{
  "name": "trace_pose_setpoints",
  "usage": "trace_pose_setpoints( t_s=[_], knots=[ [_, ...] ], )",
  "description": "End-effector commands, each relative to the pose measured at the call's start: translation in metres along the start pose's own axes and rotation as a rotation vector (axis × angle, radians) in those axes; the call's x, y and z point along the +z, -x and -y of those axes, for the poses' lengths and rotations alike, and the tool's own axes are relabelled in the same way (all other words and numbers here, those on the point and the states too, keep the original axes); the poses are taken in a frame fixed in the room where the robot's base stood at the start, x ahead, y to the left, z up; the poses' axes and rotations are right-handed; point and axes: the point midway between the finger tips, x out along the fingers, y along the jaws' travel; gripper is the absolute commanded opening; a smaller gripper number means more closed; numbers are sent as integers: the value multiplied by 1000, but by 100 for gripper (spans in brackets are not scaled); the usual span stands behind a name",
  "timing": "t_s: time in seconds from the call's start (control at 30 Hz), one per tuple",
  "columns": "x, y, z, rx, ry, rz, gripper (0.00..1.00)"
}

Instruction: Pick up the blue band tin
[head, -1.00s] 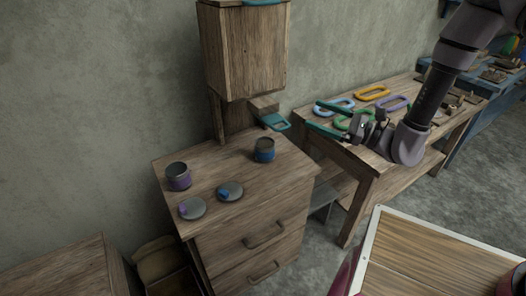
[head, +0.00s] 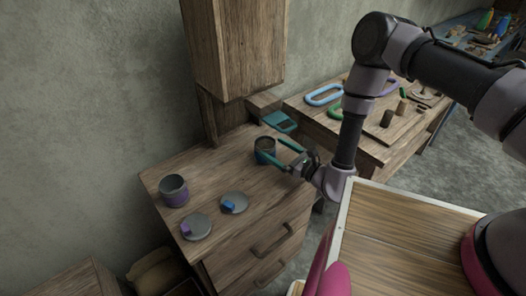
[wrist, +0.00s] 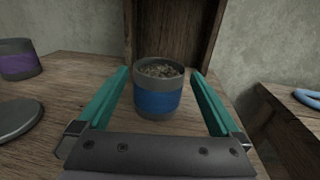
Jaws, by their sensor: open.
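The blue band tin (head: 264,150) stands upright and open-topped on the wooden drawer cabinet (head: 222,170). In the wrist view the tin (wrist: 158,98) is grey with a wide blue band and holds a brownish grainy fill. My gripper (head: 281,155) has teal fingers and is open at the tin. In the wrist view the two fingers of my gripper (wrist: 160,88) lie to the left and right of the tin, with gaps on both sides. The lower front of the tin shows clear of the gripper's palm.
A purple band tin (head: 174,191) stands on the cabinet's left side. Two round lids lie in front, one with a purple knob (head: 196,227) and one with a blue knob (head: 234,203). A wooden post and box (head: 235,50) rise behind. A workbench (head: 375,140) with colored loops stands right.

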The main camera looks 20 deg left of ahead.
Motion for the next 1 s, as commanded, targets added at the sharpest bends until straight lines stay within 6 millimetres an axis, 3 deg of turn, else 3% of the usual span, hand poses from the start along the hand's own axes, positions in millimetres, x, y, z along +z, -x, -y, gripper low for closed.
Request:
trace_pose_setpoints(
  t_s=[0.27,0.5,0.83,0.87,1.0],
  knots=[
    [-2,-25,-1,2,0,2,100],
    [-7,-60,-1,2,1,3,100],
    [-7,-68,0,0,-1,0,100],
    [-7,-68,0,0,-1,0,92],
    [-7,-68,0,0,-1,0,39]
  ],
)
